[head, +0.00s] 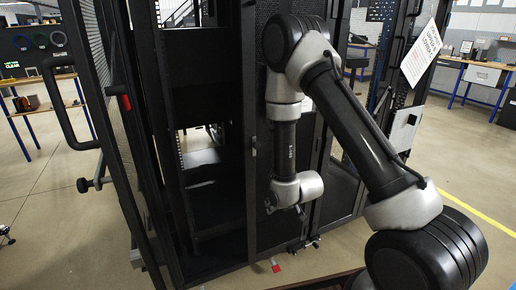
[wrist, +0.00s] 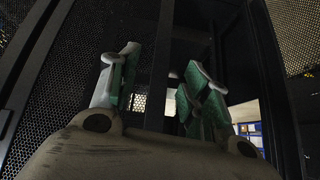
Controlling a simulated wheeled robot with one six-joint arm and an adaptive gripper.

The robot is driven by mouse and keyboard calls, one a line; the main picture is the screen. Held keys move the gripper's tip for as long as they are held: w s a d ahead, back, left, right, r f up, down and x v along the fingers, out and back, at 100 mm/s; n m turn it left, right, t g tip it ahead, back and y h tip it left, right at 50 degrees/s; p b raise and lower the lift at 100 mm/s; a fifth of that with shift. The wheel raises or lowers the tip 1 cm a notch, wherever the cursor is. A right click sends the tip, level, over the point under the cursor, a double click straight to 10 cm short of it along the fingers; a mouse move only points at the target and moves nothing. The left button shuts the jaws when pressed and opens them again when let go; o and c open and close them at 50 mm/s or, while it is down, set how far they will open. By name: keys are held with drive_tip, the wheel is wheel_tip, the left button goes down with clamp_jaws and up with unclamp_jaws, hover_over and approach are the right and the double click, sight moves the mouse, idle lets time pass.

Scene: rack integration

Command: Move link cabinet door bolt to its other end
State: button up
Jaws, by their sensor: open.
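The black cabinet (head: 215,190) stands in the middle of the head view, with mesh doors and dark vertical posts. A black knobbed, bolt-like piece (head: 83,185) sticks out from the left mesh door, below a large handle (head: 55,105). I cannot tell for sure whether it is the bolt the task names. My gripper (head: 270,205) is low in front of the cabinet's middle post, partly hidden by my wrist. In the wrist view my gripper (wrist: 155,88) is open, its green-padded fingers apart. A dark post rises behind the gap. Nothing is visibly held.
Small dark fittings (head: 305,243) and a red piece (head: 276,266) show by the cabinet's foot. A paper notice (head: 421,52) hangs on the right door. Workbenches (head: 480,75) stand farther back. The floor left of the cabinet is mostly clear.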

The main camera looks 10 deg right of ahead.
drive_tip(key=w+a+r+t+y, duration=0.1)
drive_tip(key=w+a+r+t, duration=0.1)
drive_tip(key=w+r+t, duration=0.35)
drive_tip(key=m+t+y, duration=0.1)
drive_tip(key=t+y, duration=0.1)
drive_tip(key=t, duration=0.3)
approach(257, 146)
drive_tip(key=w, duration=0.2)
drive_tip(key=shift+g, duration=0.25)
drive_tip(key=x, duration=0.7)
drive_tip(key=shift+w+a+r, duration=0.15)
drive_tip(key=shift+w+a, duration=0.05)
